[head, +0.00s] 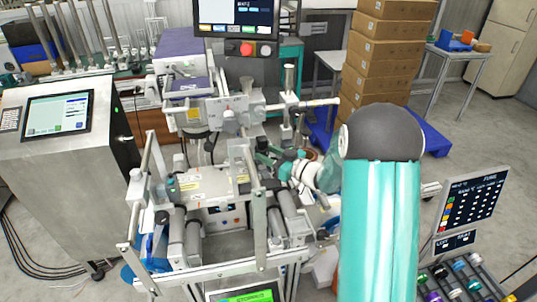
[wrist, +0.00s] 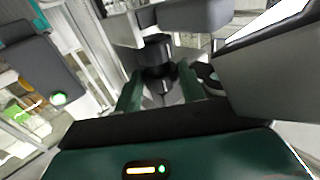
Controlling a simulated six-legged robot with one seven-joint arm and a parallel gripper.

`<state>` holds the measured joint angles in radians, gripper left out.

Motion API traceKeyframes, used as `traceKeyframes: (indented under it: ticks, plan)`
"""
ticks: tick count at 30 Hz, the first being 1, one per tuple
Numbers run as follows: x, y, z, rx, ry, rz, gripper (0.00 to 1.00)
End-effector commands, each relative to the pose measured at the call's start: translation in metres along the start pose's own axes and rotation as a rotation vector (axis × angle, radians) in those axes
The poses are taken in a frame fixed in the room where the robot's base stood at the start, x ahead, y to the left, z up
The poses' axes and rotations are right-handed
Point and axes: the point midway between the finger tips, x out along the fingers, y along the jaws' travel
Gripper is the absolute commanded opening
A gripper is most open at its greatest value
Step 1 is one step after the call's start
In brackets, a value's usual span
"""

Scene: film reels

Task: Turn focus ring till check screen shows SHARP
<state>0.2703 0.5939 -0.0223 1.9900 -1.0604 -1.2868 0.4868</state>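A dark round cylinder (wrist: 155,50), which looks like the focus ring, hangs under a grey housing in the wrist view. My gripper (wrist: 160,76) has its two green fingers apart, one on each side of the cylinder's lower end. I see no clear contact between the fingers and the cylinder. In the head view my gripper (head: 264,157) reaches in at the right side of the machine (head: 205,185), and the ring is hidden there. A small screen with a green lit panel (head: 247,296), perhaps the check screen, is cut off at the bottom edge; its word is not readable.
Metal rollers and upright bars of the machine stand close to my gripper. A console with a screen (head: 58,114) is at left, a hanging monitor (head: 237,16) above, and a fuse panel (head: 470,202) at right. Stacked cartons (head: 385,50) stand behind my arm.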

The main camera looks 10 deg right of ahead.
Motion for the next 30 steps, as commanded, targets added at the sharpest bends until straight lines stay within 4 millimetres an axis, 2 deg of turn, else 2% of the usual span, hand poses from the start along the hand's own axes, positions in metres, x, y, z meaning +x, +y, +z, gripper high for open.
traceKeyframes:
  ticks: [14, 30]
  plan:
    - [0.0, -0.003, 0.0, 0.002, 0.0, 0.079, 0.17]
    - [0.003, -0.014, 0.0, 0.001, -0.001, 0.465, 0.17]
